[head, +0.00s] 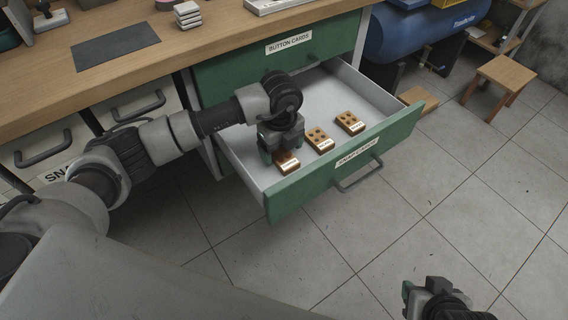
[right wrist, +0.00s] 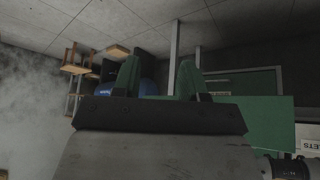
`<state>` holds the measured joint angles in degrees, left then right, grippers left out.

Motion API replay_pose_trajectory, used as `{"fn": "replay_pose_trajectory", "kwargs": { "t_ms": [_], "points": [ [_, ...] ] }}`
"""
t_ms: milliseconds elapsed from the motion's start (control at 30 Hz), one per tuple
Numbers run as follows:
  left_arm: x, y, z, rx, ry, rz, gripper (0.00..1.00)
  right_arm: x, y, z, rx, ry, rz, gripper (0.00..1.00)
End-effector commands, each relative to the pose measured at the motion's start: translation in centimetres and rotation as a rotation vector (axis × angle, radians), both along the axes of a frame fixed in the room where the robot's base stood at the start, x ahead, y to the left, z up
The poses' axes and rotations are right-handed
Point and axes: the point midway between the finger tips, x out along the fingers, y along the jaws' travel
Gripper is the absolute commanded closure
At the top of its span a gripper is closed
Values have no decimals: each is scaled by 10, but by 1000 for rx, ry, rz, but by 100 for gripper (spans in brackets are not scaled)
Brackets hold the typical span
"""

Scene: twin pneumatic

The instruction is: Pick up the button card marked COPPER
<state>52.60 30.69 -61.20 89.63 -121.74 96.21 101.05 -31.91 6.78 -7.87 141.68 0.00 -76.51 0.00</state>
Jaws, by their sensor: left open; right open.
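Three copper-brown cards with small white labels lie in a row in the open drawer (head: 388,153), whose front reads SNAP CARDS: a left card (head: 287,167), a middle card (head: 320,141) and a right card (head: 350,122). Their labels are too small to read, so I cannot tell which is marked COPPER. My left gripper (head: 280,152) is open, pointing down over the left card and partly hiding it; I cannot tell if it touches. My right gripper (head: 418,290) is open and empty, low over the floor; its green fingers show in the right wrist view (right wrist: 157,78).
A closed drawer marked BUTTON CARDS (head: 290,45) sits above the open one. The wooden worktop (head: 190,60) holds a dark mat (head: 115,46) and a stack of pale blocks (head: 187,14). A blue tank (head: 425,35) and a stool (head: 498,80) stand right. The front floor is clear.

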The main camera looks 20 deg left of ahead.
Motion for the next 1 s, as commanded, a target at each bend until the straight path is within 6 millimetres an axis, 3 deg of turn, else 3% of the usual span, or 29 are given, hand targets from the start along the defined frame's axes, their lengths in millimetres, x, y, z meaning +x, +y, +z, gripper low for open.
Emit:
{"fn": "replay_pose_trajectory", "kwargs": {
  "t_ms": [300,667,1000],
  "points": [
    [0,0,-17,-1,-1,0,19,45,17,23,72,-329,25,57],
    [0,0,-18,-1,-1,0,19,52,20,30,86,-391,30,57],
    [0,0,-18,0,0,0,68,52,20,30,86,-390,29,57]
  ]
}}
